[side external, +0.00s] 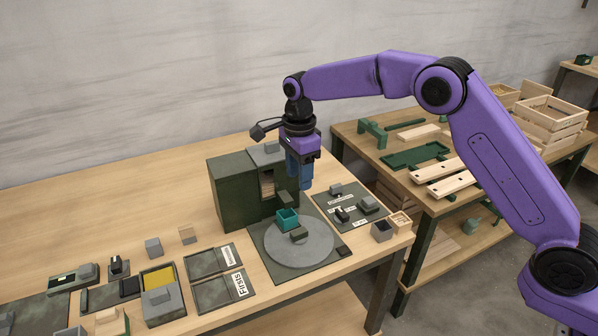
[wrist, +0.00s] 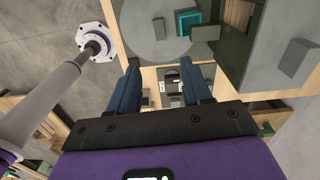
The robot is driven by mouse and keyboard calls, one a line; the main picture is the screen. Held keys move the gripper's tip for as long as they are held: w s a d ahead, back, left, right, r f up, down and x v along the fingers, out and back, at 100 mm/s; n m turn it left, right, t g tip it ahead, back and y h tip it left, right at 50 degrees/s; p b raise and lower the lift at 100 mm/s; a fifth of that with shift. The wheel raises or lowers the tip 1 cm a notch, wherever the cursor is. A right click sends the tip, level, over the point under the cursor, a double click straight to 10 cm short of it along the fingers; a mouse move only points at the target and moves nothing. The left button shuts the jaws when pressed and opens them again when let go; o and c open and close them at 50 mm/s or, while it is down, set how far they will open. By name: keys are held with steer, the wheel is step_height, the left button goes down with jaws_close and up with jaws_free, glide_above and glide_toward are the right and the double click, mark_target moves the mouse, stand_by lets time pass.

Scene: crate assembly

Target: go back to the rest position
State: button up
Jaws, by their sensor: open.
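My gripper (side external: 303,186) points down above the work table, near the front right of the dark green cabinet (side external: 229,196). In the wrist view its two blue fingers stand apart with nothing held between them, so my gripper (wrist: 160,72) is open. A teal open box (side external: 287,219) sits on the grey round plate (side external: 318,243), below the fingers and apart from them. A small dark green block (side external: 299,233) lies beside the teal box. The teal box also shows at the top of the wrist view (wrist: 186,20).
Right of the plate lies a dark mat (side external: 357,224) with small blocks, with small open boxes (side external: 382,231) at the table edge. Labelled trays (side external: 212,259) and a yellow-filled box (side external: 158,279) stand at left. A second bench (side external: 350,132) behind carries wooden crates and boards.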

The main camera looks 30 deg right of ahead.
steer(key=s+d+r+n, duration=0.2)
steer(key=s+r+n, duration=0.1)
steer(key=s+n, duration=0.5)
steer(key=s+d+r+n, duration=0.25)
steer(key=s+n, duration=0.35)
steer(key=s, duration=0.4)
steer(key=s+d+n, duration=0.7)
steer(key=s+n, duration=0.1)
steer(key=s, duration=0.3)
steer(key=s+d+f+n, duration=0.1)
steer(key=s+d+n, duration=0.6)
steer(key=s, duration=0.5)
steer(key=shift+d+f+n, duration=0.25)
steer(key=shift+d+n, duration=0.15)
steer(key=shift+d, duration=0.2)
